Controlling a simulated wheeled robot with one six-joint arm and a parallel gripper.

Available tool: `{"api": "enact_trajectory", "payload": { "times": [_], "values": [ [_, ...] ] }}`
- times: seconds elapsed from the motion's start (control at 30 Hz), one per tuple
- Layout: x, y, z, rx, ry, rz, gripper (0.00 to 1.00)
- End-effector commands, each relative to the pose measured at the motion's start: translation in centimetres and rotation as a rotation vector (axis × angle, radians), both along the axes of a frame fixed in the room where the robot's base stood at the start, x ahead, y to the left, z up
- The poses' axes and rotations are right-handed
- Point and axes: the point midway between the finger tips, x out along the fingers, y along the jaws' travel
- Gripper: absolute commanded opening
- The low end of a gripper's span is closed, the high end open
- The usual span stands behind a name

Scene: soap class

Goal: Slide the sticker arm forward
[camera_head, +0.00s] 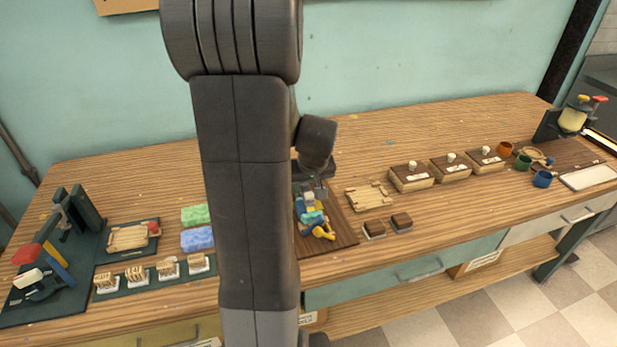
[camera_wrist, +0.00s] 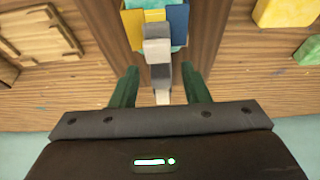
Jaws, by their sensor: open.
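A small device on a dark brown board (camera_head: 330,238) stands at the middle of the bench, partly hidden behind my arm. It has blue, white, teal and yellow parts (camera_head: 312,215). In the wrist view a narrow grey and white bar (camera_wrist: 159,62), apparently the sticker arm, runs from the device toward me. My gripper (camera_wrist: 160,70) is open, with one green finger on each side of the bar and visible gaps between. Contact cannot be seen in the head view.
A wooden tray (camera_head: 369,196) and two dark-topped blocks (camera_head: 401,222) lie right of the board. Green (camera_head: 195,215) and blue (camera_head: 197,238) soaps lie to the left. Several wooden boxes (camera_head: 411,178) stand further right. The wall (camera_head: 400,60) is close behind the bench.

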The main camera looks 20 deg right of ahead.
Motion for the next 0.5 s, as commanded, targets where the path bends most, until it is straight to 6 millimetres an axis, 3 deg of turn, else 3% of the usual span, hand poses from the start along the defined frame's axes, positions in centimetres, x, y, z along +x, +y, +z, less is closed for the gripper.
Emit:
{"api": "enact_trajectory", "payload": {
  "times": [0.17, 0.5],
  "values": [
    [-0.6, -0.1, 1.8, -0.002, -0.004, -0.001, 0.42],
    [-3.2, -0.2, 7.9, -0.003, -0.005, -0.001, 0.42]
  ]
}}
